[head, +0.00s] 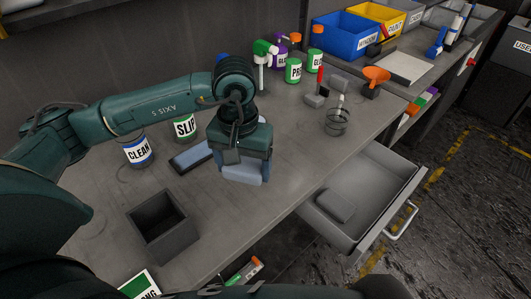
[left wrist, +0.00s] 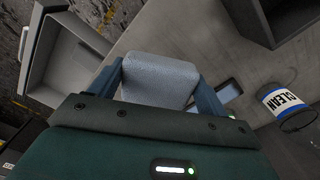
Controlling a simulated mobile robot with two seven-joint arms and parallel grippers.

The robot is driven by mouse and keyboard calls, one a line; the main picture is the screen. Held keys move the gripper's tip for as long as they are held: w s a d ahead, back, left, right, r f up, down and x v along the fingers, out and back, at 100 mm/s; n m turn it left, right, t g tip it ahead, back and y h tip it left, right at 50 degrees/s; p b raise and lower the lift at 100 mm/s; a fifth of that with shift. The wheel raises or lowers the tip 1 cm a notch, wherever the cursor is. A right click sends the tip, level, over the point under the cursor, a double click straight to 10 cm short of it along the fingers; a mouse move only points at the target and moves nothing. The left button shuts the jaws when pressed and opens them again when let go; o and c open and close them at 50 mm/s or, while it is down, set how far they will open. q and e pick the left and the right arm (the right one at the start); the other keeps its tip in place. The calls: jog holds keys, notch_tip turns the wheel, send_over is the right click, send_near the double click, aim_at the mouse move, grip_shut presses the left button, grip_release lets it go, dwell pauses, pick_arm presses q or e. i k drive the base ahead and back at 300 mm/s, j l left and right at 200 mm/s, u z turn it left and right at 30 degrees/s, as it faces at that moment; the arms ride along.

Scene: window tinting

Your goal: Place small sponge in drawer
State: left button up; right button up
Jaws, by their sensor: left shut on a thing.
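A small light grey-blue sponge (left wrist: 160,78) sits between the two fingers of my left gripper (left wrist: 160,88) in the left wrist view. The gripper is shut on it. In the head view my left gripper (head: 243,178) is over the workbench near its front edge, left of the open drawer (head: 378,176). The drawer is pulled out from under the bench and a grey block (head: 336,204) lies in it. The drawer also shows at the upper left of the left wrist view (left wrist: 72,56). My right gripper is not in view.
On the workbench (head: 300,150) a dark open box (head: 160,225) stands at the front left. A wire holder (head: 338,122) stands near the drawer. Bottles and bins line the back.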

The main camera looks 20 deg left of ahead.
aim_at(361, 184)
jog(key=i+l+u, duration=0.1)
jog(key=l, duration=0.45)
jog(key=i+l+u, duration=0.15)
jog(key=l, duration=0.35)
jog(key=l+u, duration=0.1)
jog(key=l, duration=0.45)
jog(key=i+l+u, duration=0.1)
jog(key=l, duration=0.3)
jog(key=i+l+u, duration=0.1)
jog(key=l, duration=0.35)
jog(key=i, duration=0.4)
